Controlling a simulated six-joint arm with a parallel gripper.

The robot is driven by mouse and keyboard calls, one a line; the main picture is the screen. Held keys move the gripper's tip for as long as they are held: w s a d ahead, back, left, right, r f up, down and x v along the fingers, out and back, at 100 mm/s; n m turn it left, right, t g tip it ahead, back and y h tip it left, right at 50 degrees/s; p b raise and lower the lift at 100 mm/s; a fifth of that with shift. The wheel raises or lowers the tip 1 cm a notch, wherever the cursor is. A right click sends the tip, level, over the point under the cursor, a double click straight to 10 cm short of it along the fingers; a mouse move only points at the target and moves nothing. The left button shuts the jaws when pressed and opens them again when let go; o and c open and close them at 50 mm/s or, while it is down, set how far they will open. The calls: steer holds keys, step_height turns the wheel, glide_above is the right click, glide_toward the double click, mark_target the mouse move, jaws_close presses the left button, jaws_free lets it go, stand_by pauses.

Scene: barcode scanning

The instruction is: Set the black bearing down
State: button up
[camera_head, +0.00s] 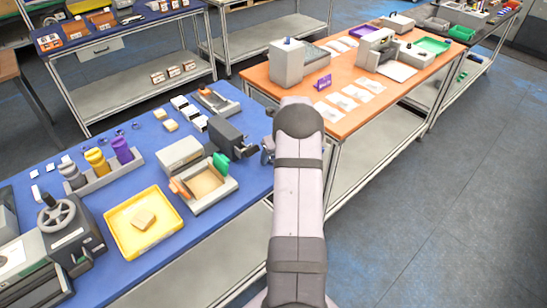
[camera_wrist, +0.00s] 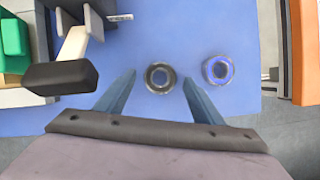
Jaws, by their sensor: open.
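In the wrist view a dark, black-and-grey ring-shaped bearing (camera_wrist: 148,77) lies flat on the blue tabletop. It is in line with the gap between the two blue-grey fingers of my gripper (camera_wrist: 157,82), which are spread apart. I see no finger touching it; the height of my gripper above it is hard to tell. A second, grey ring (camera_wrist: 207,70) with a blue middle lies to its right, beyond the right finger. In the head view my gripper (camera_head: 266,150) is at the right edge of the blue table, mostly behind my arm; the bearings are hidden there.
A black-ended part (camera_wrist: 60,76) sits close left of the left finger. The blue table (camera_head: 240,192) also holds a grey scanner-like device (camera_head: 225,142), a box with a tan inside (camera_head: 206,184) and a yellow tray (camera_head: 120,236). An orange table (camera_head: 262,82) stands to the right.

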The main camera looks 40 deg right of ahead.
steer(key=shift+c, duration=0.6)
steer(key=c, duration=1.2)
steer(key=shift+r, duration=0.1)
step_height(320, 180, up, 10)
steer(key=b, duration=0.3)
